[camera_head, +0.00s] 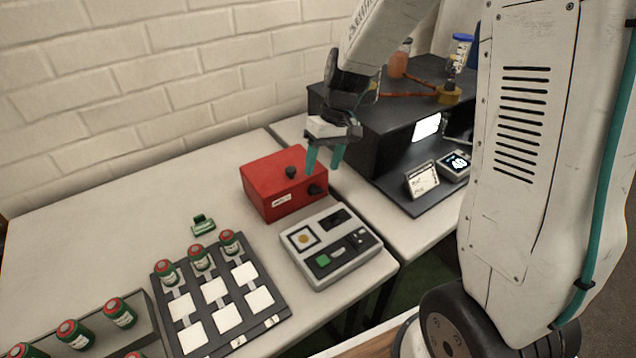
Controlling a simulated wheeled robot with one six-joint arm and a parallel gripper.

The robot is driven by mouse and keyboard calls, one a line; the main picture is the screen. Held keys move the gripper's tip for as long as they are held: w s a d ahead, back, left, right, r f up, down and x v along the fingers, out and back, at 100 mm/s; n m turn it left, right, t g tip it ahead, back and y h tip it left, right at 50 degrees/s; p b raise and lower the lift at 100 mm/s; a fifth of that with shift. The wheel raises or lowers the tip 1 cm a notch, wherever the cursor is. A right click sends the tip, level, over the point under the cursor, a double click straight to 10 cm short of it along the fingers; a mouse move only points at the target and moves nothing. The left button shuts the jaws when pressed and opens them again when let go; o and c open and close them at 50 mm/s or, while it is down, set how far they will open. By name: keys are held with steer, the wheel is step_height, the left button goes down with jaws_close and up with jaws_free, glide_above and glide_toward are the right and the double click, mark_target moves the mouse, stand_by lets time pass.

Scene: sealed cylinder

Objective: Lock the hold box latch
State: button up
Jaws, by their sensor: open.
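The hold box is probably the red box (268,177) on the white table, with a small white label on its front. It has a black knob (291,172) on top and another black knob (314,190) on its right front. I cannot tell which of these is the latch or how it is set. My gripper (324,165), with teal fingers, is open and empty. It points down above the right rear part of the red box, and I cannot tell its exact height over it.
A grey device (330,247) with a green button stands in front of the red box. A dark tray (220,318) with white squares holds several green-red cylinders, and a rack (95,335) at lower left holds more. A black shelf unit (375,125) stands behind right. The table's left is clear.

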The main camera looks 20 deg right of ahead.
mark_target(316, 189)
steer(key=x, duration=0.6)
steer(key=shift+f, duration=0.1)
steer(key=shift+c, duration=0.4)
steer(key=c, duration=0.9)
